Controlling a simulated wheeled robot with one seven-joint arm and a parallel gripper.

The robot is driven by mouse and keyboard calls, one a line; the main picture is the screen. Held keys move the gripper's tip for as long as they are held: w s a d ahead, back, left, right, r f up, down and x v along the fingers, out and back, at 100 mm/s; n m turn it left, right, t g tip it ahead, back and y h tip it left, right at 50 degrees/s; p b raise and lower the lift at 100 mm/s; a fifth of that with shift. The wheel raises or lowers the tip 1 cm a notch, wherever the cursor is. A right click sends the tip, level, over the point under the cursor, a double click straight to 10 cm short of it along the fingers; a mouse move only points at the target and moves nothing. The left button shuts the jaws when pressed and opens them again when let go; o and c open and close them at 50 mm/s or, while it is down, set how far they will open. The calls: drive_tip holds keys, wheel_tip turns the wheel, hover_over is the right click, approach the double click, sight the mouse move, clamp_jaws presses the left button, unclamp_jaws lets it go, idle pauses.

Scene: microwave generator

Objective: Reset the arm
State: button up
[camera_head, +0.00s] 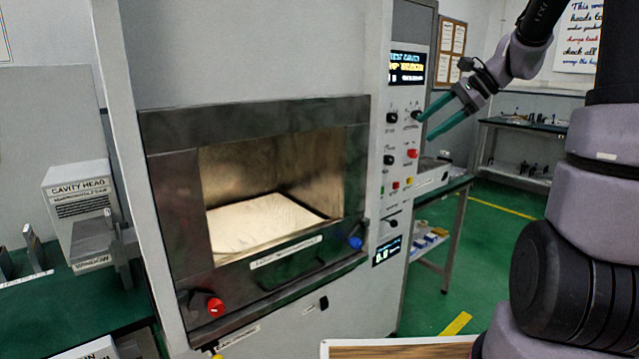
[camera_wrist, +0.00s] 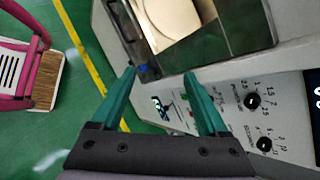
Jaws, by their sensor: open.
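My gripper (camera_head: 433,121) has two green fingers and is in the upper right of the head view, in front of the right-hand control panel of the microwave generator (camera_head: 335,300). In the wrist view my gripper (camera_wrist: 160,75) is open, with clear space between its fingertips and nothing held. The generator's panel (camera_wrist: 245,115) with black knobs lies to the right of the fingers there. I cannot tell from these views whether a fingertip touches the panel.
The generator's chamber (camera_head: 265,215) has a pale floor plate. A red knob (camera_head: 215,307) and a blue knob (camera_head: 355,242) sit on its front. Green benches (camera_head: 75,290) stand left and right behind. In the wrist view a pink-framed item (camera_wrist: 35,60) stands at left.

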drive_tip(key=s+a+r+n+t+h, duration=0.1)
drive_tip(key=s+n, duration=0.4)
drive_tip(key=s, duration=0.6)
drive_tip(key=s+a+r+n+t+h, duration=0.1)
drive_tip(key=s+n+h, duration=0.4)
drive_tip(key=s, duration=0.5)
wheel_tip(320, 180, up, 2)
drive_tip(key=shift+s+r+n+t+h, duration=0.1)
drive_tip(key=shift+s+n+t+h, duration=0.25)
drive_tip(key=shift+n+t, duration=0.25)
drive_tip(key=shift+a, duration=0.1)
